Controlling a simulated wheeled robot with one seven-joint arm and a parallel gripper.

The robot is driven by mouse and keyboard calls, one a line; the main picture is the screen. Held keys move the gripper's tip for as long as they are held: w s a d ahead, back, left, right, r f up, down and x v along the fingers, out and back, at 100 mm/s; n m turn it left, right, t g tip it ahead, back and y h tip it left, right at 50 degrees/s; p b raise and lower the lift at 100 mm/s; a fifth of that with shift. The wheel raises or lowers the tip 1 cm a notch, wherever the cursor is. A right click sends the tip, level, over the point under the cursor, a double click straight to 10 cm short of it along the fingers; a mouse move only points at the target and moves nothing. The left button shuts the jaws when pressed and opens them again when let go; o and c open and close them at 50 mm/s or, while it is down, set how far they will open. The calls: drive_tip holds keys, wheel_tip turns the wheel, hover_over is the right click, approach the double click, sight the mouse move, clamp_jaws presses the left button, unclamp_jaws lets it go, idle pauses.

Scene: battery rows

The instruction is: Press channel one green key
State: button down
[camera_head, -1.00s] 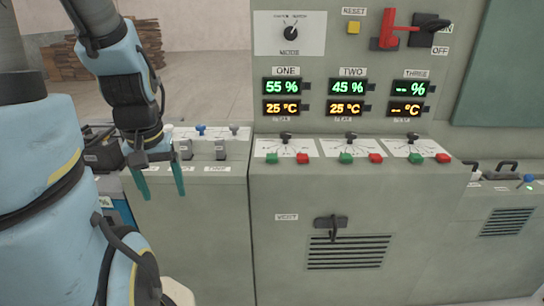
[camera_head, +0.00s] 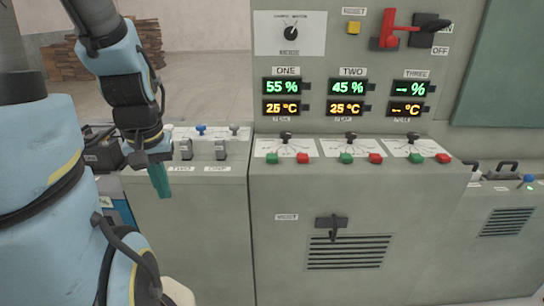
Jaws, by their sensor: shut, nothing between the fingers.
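The green key (camera_head: 272,158) of channel one is on the sloped panel under the ONE displays, left of a red key (camera_head: 303,158). A black selector knob (camera_head: 286,137) stands just above the two keys. The ONE displays (camera_head: 282,87) read 55 % in green and 25 °C in orange. My gripper (camera_head: 160,182) is shut and empty, with its teal fingers together pointing down. It hangs well left of the green key, in front of the lower left cabinet, and touches no key.
Channel TWO has green (camera_head: 346,158) and red (camera_head: 376,158) keys; channel THREE has the same pair (camera_head: 414,157). Small switches (camera_head: 220,149) stand on the left ledge near my gripper. A red lever (camera_head: 401,38) is at the top right.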

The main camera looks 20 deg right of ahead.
idle(0.9)
wheel_tip(320, 180, up, 7)
drive_tip(key=m+t+y+p, duration=0.35)
drive_tip(key=t+p, duration=0.35)
drive_tip(key=p, duration=0.8)
hover_over(274, 158)
drive_tip(key=shift+w+r+m+h, duration=0.1)
drive_tip(key=shift+r+m+h, duration=0.15)
drive_tip(key=shift+m, duration=0.1)
drive_tip(key=shift+f+b, duration=0.2)
drive_tip(key=shift+b, duration=0.1)
wheel_tip(274, 158, down, 6)
drive_tip(key=b, duration=0.9)
drive_tip(key=shift+f, duration=1.3)
drive_tip(key=shift+f, duration=0.1)
